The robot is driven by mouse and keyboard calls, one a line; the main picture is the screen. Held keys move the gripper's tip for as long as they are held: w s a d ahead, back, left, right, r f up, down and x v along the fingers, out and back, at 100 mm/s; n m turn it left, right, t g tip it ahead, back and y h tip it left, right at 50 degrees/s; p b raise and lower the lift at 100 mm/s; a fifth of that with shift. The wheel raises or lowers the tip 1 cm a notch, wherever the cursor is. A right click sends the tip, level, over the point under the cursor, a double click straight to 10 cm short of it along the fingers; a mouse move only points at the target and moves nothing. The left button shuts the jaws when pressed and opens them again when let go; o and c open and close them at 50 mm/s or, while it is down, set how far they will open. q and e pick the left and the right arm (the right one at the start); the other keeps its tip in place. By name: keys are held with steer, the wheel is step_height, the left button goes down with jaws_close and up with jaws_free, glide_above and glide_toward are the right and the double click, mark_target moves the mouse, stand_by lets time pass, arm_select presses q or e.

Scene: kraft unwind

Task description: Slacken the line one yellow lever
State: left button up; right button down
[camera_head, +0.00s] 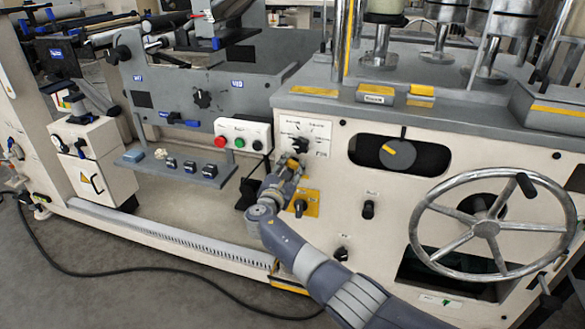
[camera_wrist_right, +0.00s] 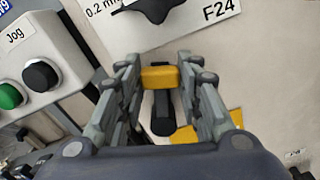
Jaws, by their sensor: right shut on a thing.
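My right gripper (camera_head: 290,174) is at the cream machine front, just below the white dial plate. In the right wrist view its two fingers stand on either side of a yellow-ended lever (camera_wrist_right: 160,77) with a black stem (camera_wrist_right: 162,115). The gripper (camera_wrist_right: 168,76) is shut on this yellow end. A yellow plate (camera_head: 311,208) lies on the panel behind the lever, with a black knob (camera_head: 300,207) on it. In the head view my gripper hides most of the lever. My left gripper is out of view.
A black dial (camera_head: 300,145) sits just above my gripper. The button box (camera_head: 243,135) with red and green buttons is to the left. A large handwheel (camera_head: 488,227) juts out at the right. A black cable (camera_head: 75,270) lies on the floor.

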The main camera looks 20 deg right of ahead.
stand_by(0.3)
steer(key=c, duration=1.1)
jaws_free()
steer(key=shift+s+a, duration=0.1)
steer(key=v, duration=1.1)
steer(key=shift+s+a, duration=0.25)
